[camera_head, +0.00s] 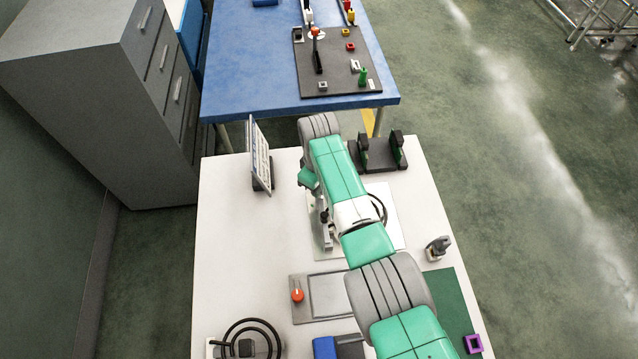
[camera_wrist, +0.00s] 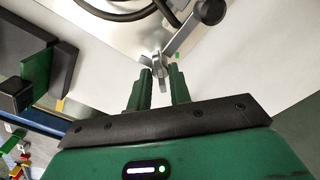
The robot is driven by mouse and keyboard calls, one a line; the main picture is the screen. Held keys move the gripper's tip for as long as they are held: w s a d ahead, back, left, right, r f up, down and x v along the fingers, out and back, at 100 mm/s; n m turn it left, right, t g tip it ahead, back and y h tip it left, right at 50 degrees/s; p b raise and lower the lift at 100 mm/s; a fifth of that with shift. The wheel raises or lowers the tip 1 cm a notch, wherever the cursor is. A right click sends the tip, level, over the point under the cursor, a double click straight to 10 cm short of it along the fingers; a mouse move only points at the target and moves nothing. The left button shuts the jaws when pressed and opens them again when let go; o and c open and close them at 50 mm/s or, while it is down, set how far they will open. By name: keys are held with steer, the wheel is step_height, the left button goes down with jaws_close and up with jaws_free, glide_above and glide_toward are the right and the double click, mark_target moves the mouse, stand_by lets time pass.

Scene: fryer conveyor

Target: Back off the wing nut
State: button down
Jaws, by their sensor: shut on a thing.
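The wing nut (camera_wrist: 158,70) is a small grey metal piece at the upper middle of the wrist view. My gripper (camera_wrist: 161,80) has its two green fingers close on either side of it, shut on it, with a grey wing showing between the fingers. A grey lever arm (camera_wrist: 180,38) with a dark round end runs up and right from the nut. In the head view my gripper (camera_head: 323,212) points down over a pale plate (camera_head: 392,228) on the white table. My arm hides part of that plate, and I cannot make out the nut clearly there.
A dark curved hoop (camera_head: 381,207) stands on the plate beside my arm. A black double-post stand (camera_head: 378,152) is behind, and an upright sign (camera_head: 261,158) stands to the left. A panel with a red knob (camera_head: 297,295) lies nearer.

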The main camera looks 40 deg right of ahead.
steer(key=shift+n, duration=1.5)
steer(key=c, duration=1.3)
jaws_free()
step_height(320, 180, up, 8)
steer(key=p, duration=0.2)
steer(key=shift+p, duration=0.3)
